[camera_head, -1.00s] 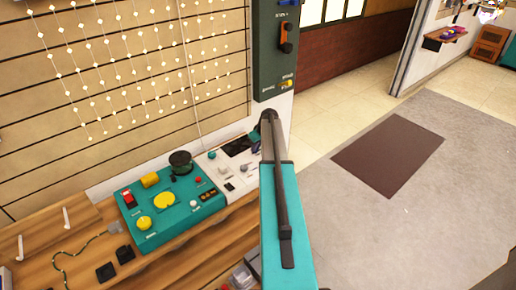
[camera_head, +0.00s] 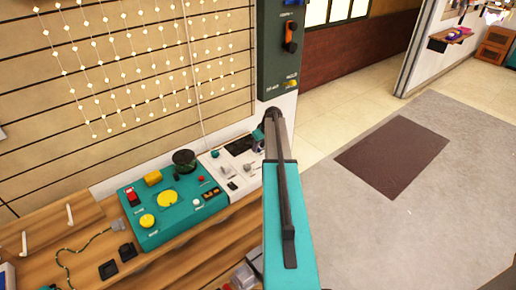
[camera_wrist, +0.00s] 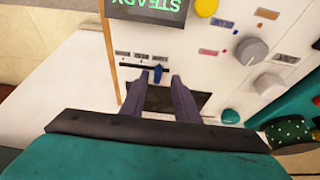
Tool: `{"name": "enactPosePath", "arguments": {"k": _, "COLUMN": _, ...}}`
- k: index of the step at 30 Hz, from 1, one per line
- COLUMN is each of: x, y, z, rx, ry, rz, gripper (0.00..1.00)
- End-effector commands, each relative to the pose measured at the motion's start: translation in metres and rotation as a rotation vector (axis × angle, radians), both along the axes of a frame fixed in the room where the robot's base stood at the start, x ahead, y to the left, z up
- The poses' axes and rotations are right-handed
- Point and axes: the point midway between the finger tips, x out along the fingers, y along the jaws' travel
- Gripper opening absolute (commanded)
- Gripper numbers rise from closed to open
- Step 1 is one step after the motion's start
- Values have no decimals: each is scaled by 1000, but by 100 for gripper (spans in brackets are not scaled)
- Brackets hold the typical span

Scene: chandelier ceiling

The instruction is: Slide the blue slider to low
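The blue slider (camera_wrist: 158,71) is a small upright knob at the right end of a dark slot in a white panel (camera_wrist: 190,60) in the wrist view. Small labels line the slot, upside down and too small to read. My gripper (camera_wrist: 159,77) is open, with its two dark fingers pointing at the slot and the blue slider showing between their tips. I cannot tell whether either finger touches it. In the head view the white panel (camera_head: 228,171) shows beside my arm, but the slider is not discernible there.
The wrist view shows a screen reading STEADY (camera_wrist: 150,8), a grey knob (camera_wrist: 251,51) and a yellow button (camera_wrist: 206,7) on the panel. In the head view, a teal control box (camera_head: 175,215) adjoins it on the wooden bench (camera_head: 45,255). Open floor lies right.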

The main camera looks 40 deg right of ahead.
Motion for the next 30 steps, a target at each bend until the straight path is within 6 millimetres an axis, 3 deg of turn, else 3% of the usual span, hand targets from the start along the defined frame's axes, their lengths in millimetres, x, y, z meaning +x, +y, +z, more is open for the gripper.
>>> {"name": "enactPosePath", "arguments": {"k": 24, "x": -41, "y": 5, "z": 99, "rx": 0, "ry": -1, "rz": -1, "gripper": 28}}
{"name": "enactPosePath", "arguments": {"k": 30, "x": -47, "y": 6, "z": 114, "rx": 2, "ry": -1, "rz": 0, "gripper": 28}}
